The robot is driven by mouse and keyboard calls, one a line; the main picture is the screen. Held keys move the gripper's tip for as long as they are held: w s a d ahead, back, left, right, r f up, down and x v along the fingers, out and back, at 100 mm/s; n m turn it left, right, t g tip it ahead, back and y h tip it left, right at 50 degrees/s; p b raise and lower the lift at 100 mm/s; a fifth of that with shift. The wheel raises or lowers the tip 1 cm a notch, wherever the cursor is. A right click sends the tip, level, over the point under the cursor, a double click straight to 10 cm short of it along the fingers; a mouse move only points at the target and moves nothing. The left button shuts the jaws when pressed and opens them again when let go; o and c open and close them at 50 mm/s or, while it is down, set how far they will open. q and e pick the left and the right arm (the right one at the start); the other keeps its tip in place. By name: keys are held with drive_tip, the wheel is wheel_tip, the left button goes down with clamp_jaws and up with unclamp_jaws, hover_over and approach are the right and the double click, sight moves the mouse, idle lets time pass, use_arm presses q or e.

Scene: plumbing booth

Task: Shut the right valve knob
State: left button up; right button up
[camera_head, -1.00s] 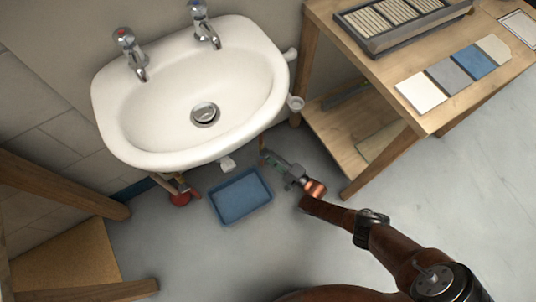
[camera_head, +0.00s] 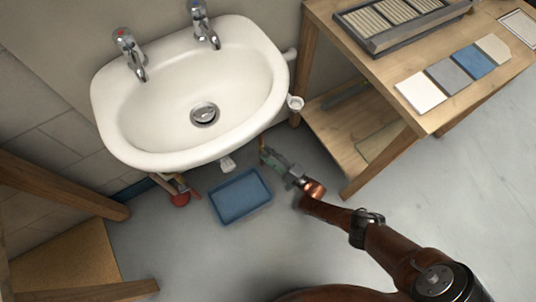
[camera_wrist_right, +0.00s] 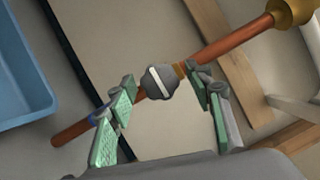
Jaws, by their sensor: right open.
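The right valve knob (camera_wrist_right: 160,83) is dark grey with a white stripe across its face, on a copper pipe (camera_wrist_right: 235,40) in the right wrist view. The stripe runs steeply across the pipe's line. My right gripper (camera_head: 272,160) is under the right side of the sink in the head view. In the right wrist view its green-padded fingers are open, one on each side of the knob, with no clear contact. The knob cannot be made out in the head view. My left gripper is not in view.
The white sink (camera_head: 160,110) overhangs the pipes. A blue tray (camera_head: 240,196) lies on the floor to the left of my right gripper. A red knob (camera_head: 180,199) is under the sink's left side. A wooden bench (camera_head: 450,112) stands at the right.

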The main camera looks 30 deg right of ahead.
drive_tip(key=v, duration=1.2)
drive_tip(key=shift+a, duration=0.1)
idle(0.4)
